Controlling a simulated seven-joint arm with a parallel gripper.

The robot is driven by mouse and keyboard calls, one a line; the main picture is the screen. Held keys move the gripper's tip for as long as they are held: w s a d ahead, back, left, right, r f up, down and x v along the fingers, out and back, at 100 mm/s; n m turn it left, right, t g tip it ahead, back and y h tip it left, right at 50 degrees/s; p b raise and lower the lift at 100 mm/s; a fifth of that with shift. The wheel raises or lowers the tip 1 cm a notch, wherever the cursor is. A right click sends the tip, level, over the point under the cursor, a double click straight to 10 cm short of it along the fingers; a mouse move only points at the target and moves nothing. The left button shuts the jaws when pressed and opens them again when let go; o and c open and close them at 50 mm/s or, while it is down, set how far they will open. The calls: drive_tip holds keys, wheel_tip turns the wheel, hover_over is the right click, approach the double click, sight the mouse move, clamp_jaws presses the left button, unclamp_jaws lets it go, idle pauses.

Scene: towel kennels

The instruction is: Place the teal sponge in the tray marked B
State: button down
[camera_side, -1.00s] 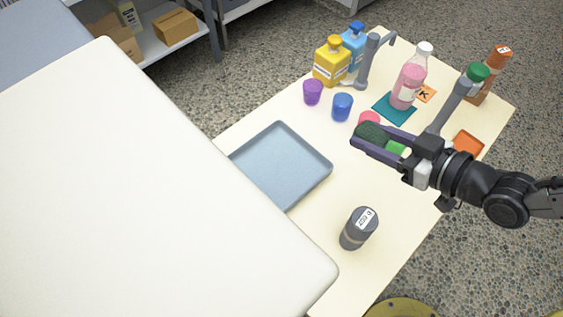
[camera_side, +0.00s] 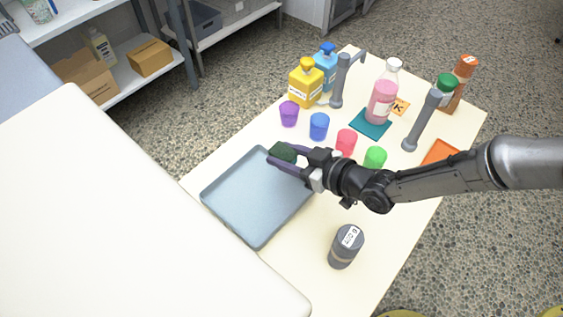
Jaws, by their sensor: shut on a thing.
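My gripper (camera_side: 278,156) is shut on a dark green, rough, sponge-like block (camera_side: 283,150). The block's colour looks darker than teal, and the fingers hide part of it. The gripper holds it over the upper right edge of a blue-grey tray (camera_side: 225,208). The tray is empty where I can see it, and no letter B shows on it. A flat teal square (camera_side: 369,124) lies on the table under a pink bottle.
Purple (camera_side: 289,113), blue (camera_side: 319,126), red (camera_side: 346,142) and green (camera_side: 375,157) cups stand behind my arm. A labelled dark grey can (camera_side: 346,246) stands to the right of the tray. Bottles and grey posts stand farther back. A large white surface (camera_side: 120,210) borders the left.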

drive_tip(key=shift+w+a+f, duration=0.4)
drive_tip(key=shift+f, duration=1.75)
drive_tip(key=shift+f, duration=0.25)
